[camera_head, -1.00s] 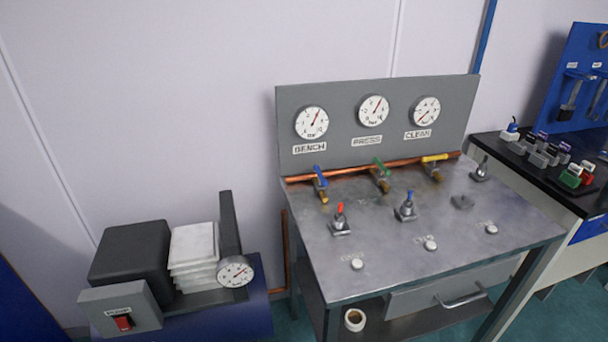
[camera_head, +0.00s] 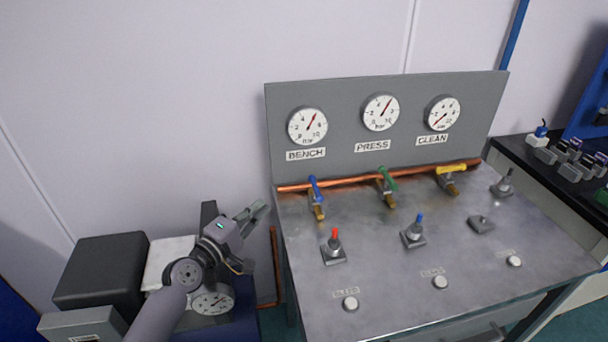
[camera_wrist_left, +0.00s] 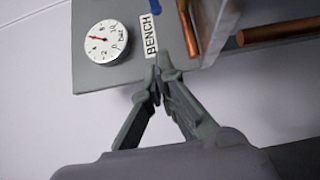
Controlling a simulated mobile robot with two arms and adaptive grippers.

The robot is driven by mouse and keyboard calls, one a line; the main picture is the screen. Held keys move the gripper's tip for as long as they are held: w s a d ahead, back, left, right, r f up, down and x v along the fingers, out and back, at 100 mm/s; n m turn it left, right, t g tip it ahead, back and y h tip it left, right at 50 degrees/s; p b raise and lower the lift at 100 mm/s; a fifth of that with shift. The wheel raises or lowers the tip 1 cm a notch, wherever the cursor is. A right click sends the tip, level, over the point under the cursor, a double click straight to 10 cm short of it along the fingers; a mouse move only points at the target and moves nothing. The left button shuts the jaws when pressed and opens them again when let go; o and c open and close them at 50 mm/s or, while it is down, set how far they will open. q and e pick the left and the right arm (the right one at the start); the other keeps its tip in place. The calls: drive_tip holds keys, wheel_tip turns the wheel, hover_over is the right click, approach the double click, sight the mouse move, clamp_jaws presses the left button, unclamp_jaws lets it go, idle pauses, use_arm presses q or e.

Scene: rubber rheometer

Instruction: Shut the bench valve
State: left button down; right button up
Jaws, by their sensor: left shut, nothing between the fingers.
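The bench valve has a blue lever (camera_head: 314,189) over a brass body on the copper pipe, below the gauge marked BENCH (camera_head: 307,126). The lever points along the valve body, across the pipe. My left gripper (camera_head: 258,210) is left of the panel and bench, apart from the valve, its fingers shut and empty. My right gripper is not in view.
Green (camera_head: 387,179) and yellow (camera_head: 451,170) levers sit further right on the copper pipe (camera_head: 345,181). Red (camera_head: 334,245) and blue-tipped (camera_head: 414,231) toggles stand on the metal bench top (camera_head: 390,300).

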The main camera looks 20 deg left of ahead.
sight(316, 192)
use_arm(q)
drive_tip(key=w, duration=0.3)
drive_tip(key=w+d+p, duration=0.1)
drive_tip(key=w, duration=0.2)
drive_tip(key=w+d, duration=0.1)
drive_tip(key=w, duration=0.3)
drive_tip(key=shift+d+r, duration=0.15)
drive_tip(key=shift+d, duration=0.05)
drive_tip(key=shift+w+d+p, duration=0.5)
drive_tip(key=shift+w+d, duration=0.15)
drive_tip(key=shift+d, duration=0.3)
drive_tip(key=shift+w+d, duration=0.25)
drive_tip(key=shift+d, duration=0.25)
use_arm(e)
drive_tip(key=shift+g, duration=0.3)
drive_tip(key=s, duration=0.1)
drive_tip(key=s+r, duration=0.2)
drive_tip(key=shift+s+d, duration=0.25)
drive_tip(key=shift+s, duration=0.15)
